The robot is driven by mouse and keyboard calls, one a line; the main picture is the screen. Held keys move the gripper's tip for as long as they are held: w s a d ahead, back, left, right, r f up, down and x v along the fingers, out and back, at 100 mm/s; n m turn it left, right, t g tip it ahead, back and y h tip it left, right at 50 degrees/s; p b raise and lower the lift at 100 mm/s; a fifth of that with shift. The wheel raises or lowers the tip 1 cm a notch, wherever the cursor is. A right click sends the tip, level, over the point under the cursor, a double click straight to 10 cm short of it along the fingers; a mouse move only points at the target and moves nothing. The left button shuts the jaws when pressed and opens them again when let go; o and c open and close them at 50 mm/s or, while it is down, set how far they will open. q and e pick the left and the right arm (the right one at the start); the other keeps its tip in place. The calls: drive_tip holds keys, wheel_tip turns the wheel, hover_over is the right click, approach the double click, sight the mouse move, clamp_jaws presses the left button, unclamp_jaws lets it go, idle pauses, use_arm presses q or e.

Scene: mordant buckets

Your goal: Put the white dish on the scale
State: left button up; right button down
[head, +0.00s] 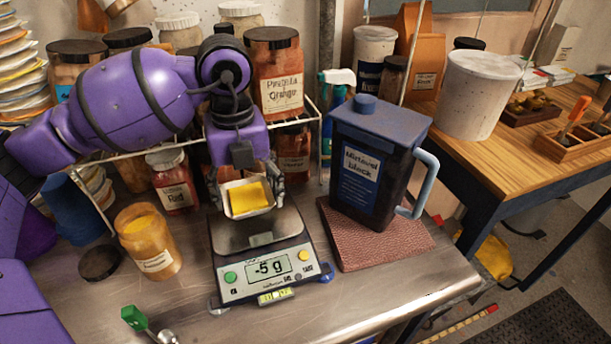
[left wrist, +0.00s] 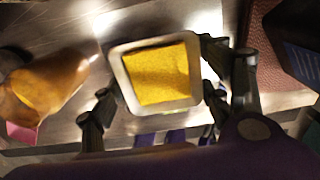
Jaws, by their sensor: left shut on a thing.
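The white dish (head: 232,212) is small and square and holds yellow powder (head: 251,196). My left gripper (head: 248,186) is shut on it, with fingers at its sides. The dish appears level, over the rear part of the scale (head: 243,285). The scale has a steel pan (head: 262,240), and its display reads -5 g. In the left wrist view the dish (left wrist: 128,101) sits between the fingers of my left gripper (left wrist: 163,92). The exact gap between dish and pan is hard to judge. My right gripper is not in view.
An open jar of yellow powder (head: 148,243) stands left of the scale, with a dark lid (head: 99,263) beside it. A dark "Mistowel Black" jug (head: 366,160) stands on a reddish mat (head: 375,248) at right. Jars on a rack (head: 291,128) stand behind. A green-handled tool (head: 134,318) lies in front.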

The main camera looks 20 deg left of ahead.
sight(251, 200)
use_arm(q)
drive_tip(key=shift+w+f, duration=0.35)
drive_tip(key=shift+f, duration=1.75)
drive_tip(key=shift+f, duration=0.2)
drive_tip(key=o, duration=1.2)
drive_tip(key=shift+c, duration=0.2)
wheel_tip(251, 200, up, 12)
drive_tip(key=shift+r, duration=0.25)
drive_tip(key=shift+w, duration=0.1)
